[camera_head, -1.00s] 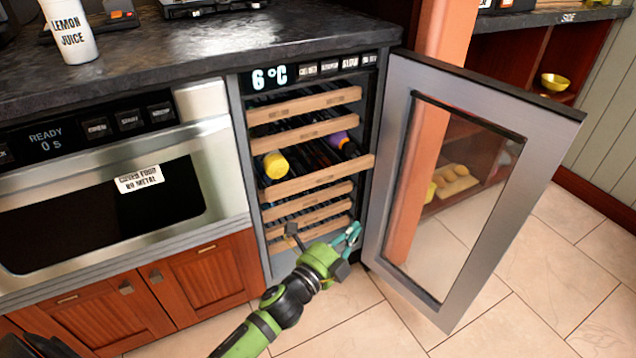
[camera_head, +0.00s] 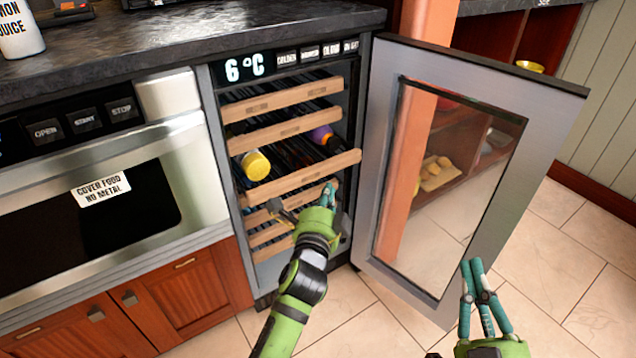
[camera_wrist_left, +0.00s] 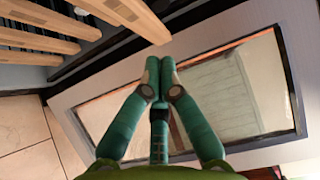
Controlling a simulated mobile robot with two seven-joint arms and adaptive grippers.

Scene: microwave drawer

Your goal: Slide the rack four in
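The wine cooler holds several wooden-front racks one above another. The third front from the top (camera_head: 300,178) sticks out further than the others, past the cooler's frame on the right. My left gripper (camera_head: 329,190) is shut and empty, at the right end of the rack fronts, just below that protruding front; I cannot tell whether it touches. In the left wrist view its fingertips (camera_wrist_left: 165,68) meet, with the rack fronts at upper left and the open door behind. My right gripper (camera_head: 471,265) is shut and empty, in front of the door at lower right.
The cooler's glass door (camera_head: 455,190) stands wide open to the right. A yellow-topped bottle (camera_head: 256,165) and a purple one (camera_head: 322,135) lie inside above the protruding rack. A microwave drawer (camera_head: 100,200) is on the left, under a dark counter (camera_head: 200,35). Tiled floor is free in front.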

